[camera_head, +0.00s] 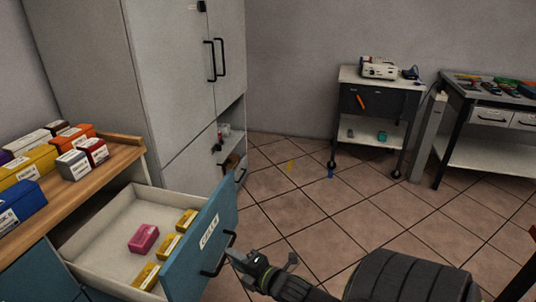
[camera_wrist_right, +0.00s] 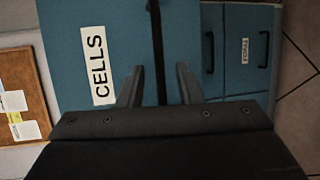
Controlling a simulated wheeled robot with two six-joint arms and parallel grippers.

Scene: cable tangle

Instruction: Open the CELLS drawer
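The CELLS drawer (camera_head: 196,245) is pulled well out of the wooden-topped cabinet, its teal front facing right with a white CELLS label (camera_head: 209,232). Inside lie a pink box (camera_head: 143,238) and several yellow boxes (camera_head: 168,247). Its black bar handle (camera_head: 219,262) is on the front. My right gripper (camera_head: 263,257) is beside the handle with its fingers spread. In the right wrist view the open fingers (camera_wrist_right: 158,85) stand either side of the line of the black handle (camera_wrist_right: 157,45); contact cannot be made out. My left gripper is not in view.
Several labelled boxes (camera_head: 72,164) stand on the wooden top (camera_head: 118,165) at left. A tall grey cabinet (camera_head: 180,90) stands behind. A wheeled cart (camera_head: 378,100) and a workbench (camera_head: 492,153) are at the back right. The tiled floor (camera_head: 330,205) between is mostly clear.

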